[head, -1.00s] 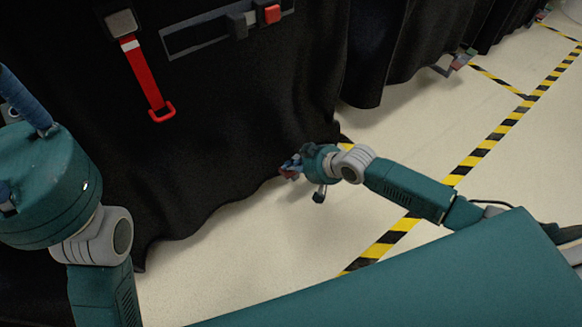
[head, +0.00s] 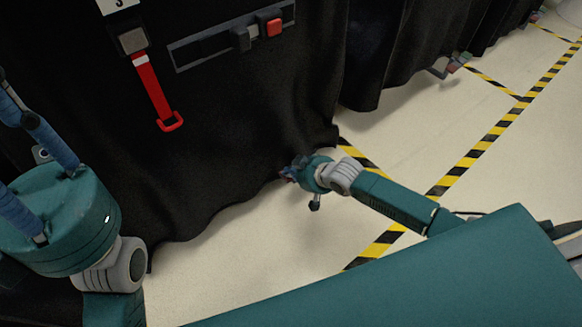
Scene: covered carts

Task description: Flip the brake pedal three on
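A cart covered in black cloth fills the left and middle of the head view, with a white label reading 3 (head: 118,3) at the top edge. At the cloth's bottom edge, a small reddish part (head: 285,174), apparently the brake pedal, shows partly behind my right gripper (head: 293,170). The gripper is right at this part; contact and the pedal's position cannot be told. Its fingers are too small and dark to show whether they are open. My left arm stands at the left edge; its gripper is out of view.
A red strap with a loop (head: 170,122) and a dark rail with a red block (head: 270,25) are on the cart's side. Further covered carts stand behind, one with a similar pedal (head: 457,63). Yellow-black tape (head: 482,150) crosses the open pale floor at right.

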